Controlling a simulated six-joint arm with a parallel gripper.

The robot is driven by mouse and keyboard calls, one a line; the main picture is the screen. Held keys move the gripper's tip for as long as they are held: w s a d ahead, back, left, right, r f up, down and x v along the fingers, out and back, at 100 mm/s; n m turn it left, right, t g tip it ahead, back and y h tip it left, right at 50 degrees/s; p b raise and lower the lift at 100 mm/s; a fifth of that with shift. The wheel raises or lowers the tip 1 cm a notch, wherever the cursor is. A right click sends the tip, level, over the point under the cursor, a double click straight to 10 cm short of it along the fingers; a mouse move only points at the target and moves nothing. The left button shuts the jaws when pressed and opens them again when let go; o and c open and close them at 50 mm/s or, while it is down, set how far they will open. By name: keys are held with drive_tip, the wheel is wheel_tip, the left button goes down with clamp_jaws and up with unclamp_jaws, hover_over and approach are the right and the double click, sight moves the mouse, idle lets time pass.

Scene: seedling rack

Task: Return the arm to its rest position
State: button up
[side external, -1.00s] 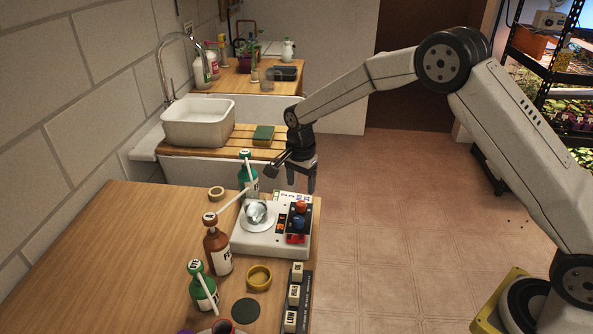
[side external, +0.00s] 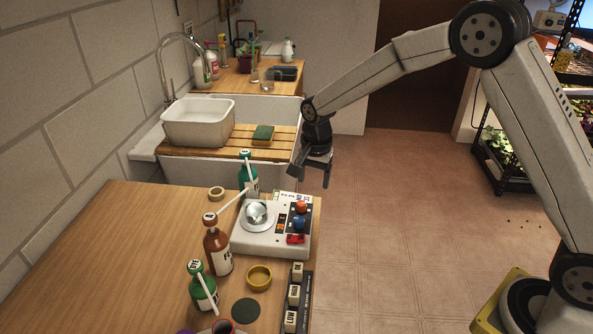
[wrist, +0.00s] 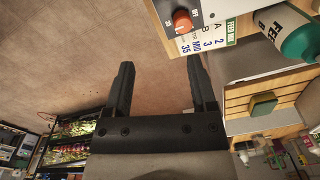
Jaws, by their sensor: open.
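My gripper (side external: 308,177) is open and empty. In the side external view it hangs in the air beyond the back right corner of the wooden table, clear of everything on it. My arm reaches up from it to a high elbow at the upper right. In the wrist view my two fingers (wrist: 160,92) stand apart with only floor between them. The white control device (side external: 270,240) with red and blue knobs sits on the table below and in front of the gripper. Its edge and an orange knob show at the top of the wrist view (wrist: 183,20).
Green bottles (side external: 203,292) and a brown bottle (side external: 217,247) stand on the table. A yellow dish (side external: 259,277) and a tape roll (side external: 216,193) lie there too. A sink with a slatted board (side external: 228,141) is behind. A plant rack (side external: 505,155) stands right. Open floor lies between.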

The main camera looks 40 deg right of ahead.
drive_tip(key=s+d+r+n+t, duration=0.1)
drive_tip(key=s+n, duration=0.5)
drive_tip(key=s, duration=0.5)
drive_tip(key=s+d+r+n+t, duration=0.1)
drive_tip(key=s+d+n, duration=0.1)
drive_tip(key=s+n, duration=0.4)
drive_tip(key=s, duration=0.5)
